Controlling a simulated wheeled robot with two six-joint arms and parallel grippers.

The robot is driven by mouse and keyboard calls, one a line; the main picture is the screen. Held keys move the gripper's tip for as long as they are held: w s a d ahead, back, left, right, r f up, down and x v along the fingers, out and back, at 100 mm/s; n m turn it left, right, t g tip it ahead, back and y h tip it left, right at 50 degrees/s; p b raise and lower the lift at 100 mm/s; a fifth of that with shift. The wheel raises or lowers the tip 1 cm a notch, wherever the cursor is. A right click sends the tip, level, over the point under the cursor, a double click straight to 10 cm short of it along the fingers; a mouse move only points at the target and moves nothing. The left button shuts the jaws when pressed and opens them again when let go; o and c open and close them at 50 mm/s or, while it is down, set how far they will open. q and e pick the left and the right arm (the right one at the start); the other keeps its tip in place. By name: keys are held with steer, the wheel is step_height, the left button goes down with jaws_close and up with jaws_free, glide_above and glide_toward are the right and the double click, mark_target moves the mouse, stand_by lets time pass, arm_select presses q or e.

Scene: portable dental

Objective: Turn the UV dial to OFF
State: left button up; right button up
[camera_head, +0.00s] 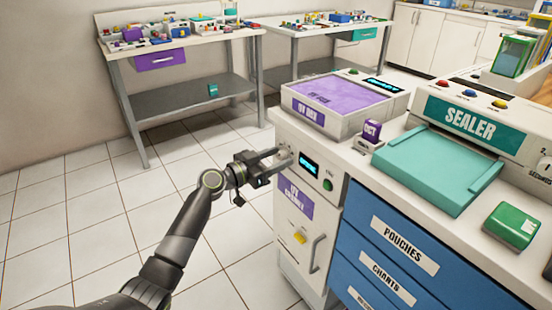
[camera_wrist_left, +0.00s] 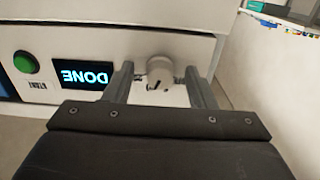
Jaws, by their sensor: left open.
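The UV cabinet (camera_head: 309,243) has a purple label and a control panel on its upper front. The UV dial (camera_wrist_left: 159,71) is a pale round knob with a dark mark, seen in the left wrist view. A lit display (camera_wrist_left: 83,76) reading DONE and a green start button (camera_wrist_left: 25,62) are beside it. My left gripper (camera_wrist_left: 161,82) is open, with one finger on each side of the dial; I cannot tell whether they touch it. In the head view the left gripper (camera_head: 274,164) is at the cabinet's panel and partly hides the dial. My right gripper is not in view.
A UV box (camera_head: 345,125) with a purple lid and the sealer (camera_head: 468,120) stand on the counter above. Blue drawers (camera_head: 385,265) are right of the cabinet. A cabinet door handle (camera_head: 317,254) sticks out below the panel. Open tiled floor lies to the left.

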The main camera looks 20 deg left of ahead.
arm_select(q)
steer(key=c, duration=1)
steer(key=shift+o, duration=0.2)
